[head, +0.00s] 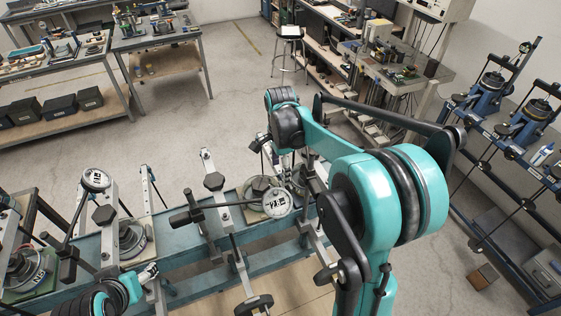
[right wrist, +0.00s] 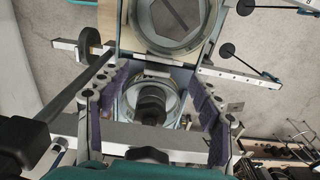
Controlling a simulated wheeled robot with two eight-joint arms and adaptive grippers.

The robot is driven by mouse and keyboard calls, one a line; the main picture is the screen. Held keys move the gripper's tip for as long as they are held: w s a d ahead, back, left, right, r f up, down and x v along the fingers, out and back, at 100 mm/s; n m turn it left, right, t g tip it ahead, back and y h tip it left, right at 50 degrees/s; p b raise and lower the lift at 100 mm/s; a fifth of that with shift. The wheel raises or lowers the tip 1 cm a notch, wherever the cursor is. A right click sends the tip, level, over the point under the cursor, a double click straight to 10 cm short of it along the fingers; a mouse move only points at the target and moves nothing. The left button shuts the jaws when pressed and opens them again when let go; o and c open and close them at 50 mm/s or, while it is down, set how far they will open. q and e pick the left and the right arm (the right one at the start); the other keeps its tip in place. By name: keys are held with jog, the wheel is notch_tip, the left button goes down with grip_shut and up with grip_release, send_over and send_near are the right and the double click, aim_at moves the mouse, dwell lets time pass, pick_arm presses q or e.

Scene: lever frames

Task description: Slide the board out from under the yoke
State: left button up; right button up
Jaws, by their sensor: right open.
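My right gripper (right wrist: 158,72) is open in the right wrist view, its purple-lined fingers on either side of a black knob (right wrist: 151,104) over a metal ring. I cannot tell whether they touch it. A pale wooden board edge (right wrist: 107,22) shows beside a round metal piece with a dark hexagonal centre (right wrist: 176,20). In the head view a tan board (head: 254,216) lies under a round piece on the blue frame, partly hidden by levers and my right arm. I cannot tell which bar is the yoke. My left gripper (head: 148,273) is small at lower left; its jaws are unclear.
Several levers with round dials (head: 277,203) and black knobs stand up along the blue frame (head: 190,284). A metal bar (right wrist: 140,141) crosses below the fingers in the wrist view. Workbenches (head: 160,38) and a stool (head: 291,33) stand behind, with bare floor (head: 225,110) between.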

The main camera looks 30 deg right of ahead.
notch_tip(320, 180, up, 4)
jog(key=shift+f, duration=0.15)
dwell(0.5)
